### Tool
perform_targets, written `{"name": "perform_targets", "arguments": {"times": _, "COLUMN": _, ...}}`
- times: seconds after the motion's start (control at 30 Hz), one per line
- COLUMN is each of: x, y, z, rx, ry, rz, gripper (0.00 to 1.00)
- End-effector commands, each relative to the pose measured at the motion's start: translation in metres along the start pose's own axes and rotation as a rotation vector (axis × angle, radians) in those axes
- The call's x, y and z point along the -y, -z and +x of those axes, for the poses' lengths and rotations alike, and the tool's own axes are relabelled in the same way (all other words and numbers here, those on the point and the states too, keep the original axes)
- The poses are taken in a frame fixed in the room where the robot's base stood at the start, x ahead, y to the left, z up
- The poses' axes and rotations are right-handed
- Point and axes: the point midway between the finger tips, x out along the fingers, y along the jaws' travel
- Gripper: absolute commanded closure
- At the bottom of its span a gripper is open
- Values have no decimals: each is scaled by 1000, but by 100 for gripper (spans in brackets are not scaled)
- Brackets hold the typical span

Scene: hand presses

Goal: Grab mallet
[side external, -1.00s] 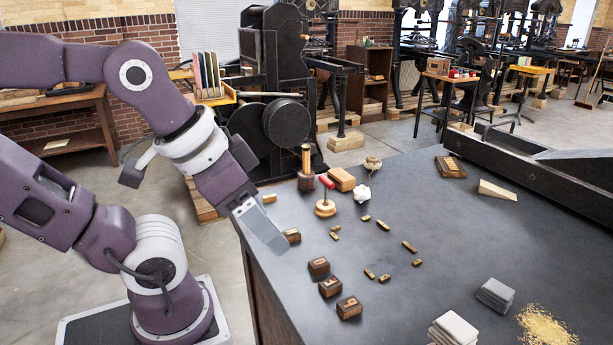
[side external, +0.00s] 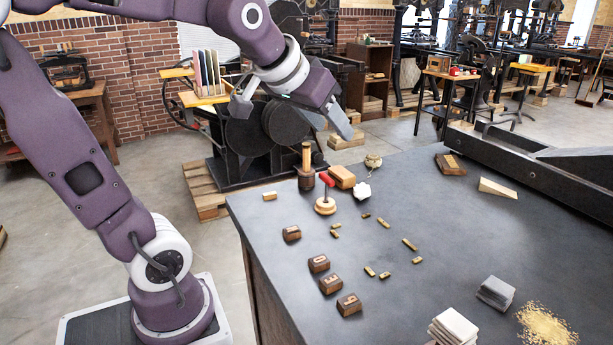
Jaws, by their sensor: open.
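The mallet (side external: 306,178) stands upright on the dark table near its far left edge, with a dark brown head down and a pale wooden handle pointing up. My gripper (side external: 342,122) is in the air, above and to the right of the mallet's handle in the picture. It is open and apart from the mallet. Its fingers overlap in this side view, so the gap between them is hidden. The mallet is fully in sight.
Letter blocks (side external: 331,284) and small brass pieces lie nearer the camera.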

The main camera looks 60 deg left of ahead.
Motion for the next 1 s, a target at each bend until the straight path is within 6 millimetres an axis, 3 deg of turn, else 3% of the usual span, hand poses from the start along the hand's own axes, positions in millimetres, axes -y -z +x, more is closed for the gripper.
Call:
{"name": "perform_targets", "arguments": {"times": 0.1, "x": 54, "y": 52, "z": 53, "rx": -106, "ry": 105, "rz": -97, "gripper": 52}}
{"name": "perform_targets", "arguments": {"times": 0.2, "x": 116, "y": 88, "z": 94, "rx": -214, "ry": 199, "rz": -169, "gripper": 52}}
{"name": "perform_targets", "arguments": {"times": 0.3, "x": 187, "y": 110, "z": 130, "rx": -325, "ry": 296, "rz": -228, "gripper": 52}}
{"name": "perform_targets", "arguments": {"times": 0.4, "x": 264, "y": 114, "z": 158, "rx": -434, "ry": 393, "rz": -275, "gripper": 52}}
{"name": "perform_targets", "arguments": {"times": 0.6, "x": 260, "y": 32, "z": 244, "rx": -436, "ry": 390, "rz": -272, "gripper": 52}}
{"name": "perform_targets", "arguments": {"times": 0.7, "x": 260, "y": 8, "z": 270, "rx": -441, "ry": 389, "rz": -271, "gripper": 52}}
{"name": "perform_targets", "arguments": {"times": 0.83, "x": 260, "y": -7, "z": 288, "rx": -448, "ry": 389, "rz": -270, "gripper": 52}}
{"name": "perform_targets", "arguments": {"times": 1.0, "x": 267, "y": -1, "z": 304, "rx": -454, "ry": 391, "rz": -268, "gripper": 52}}
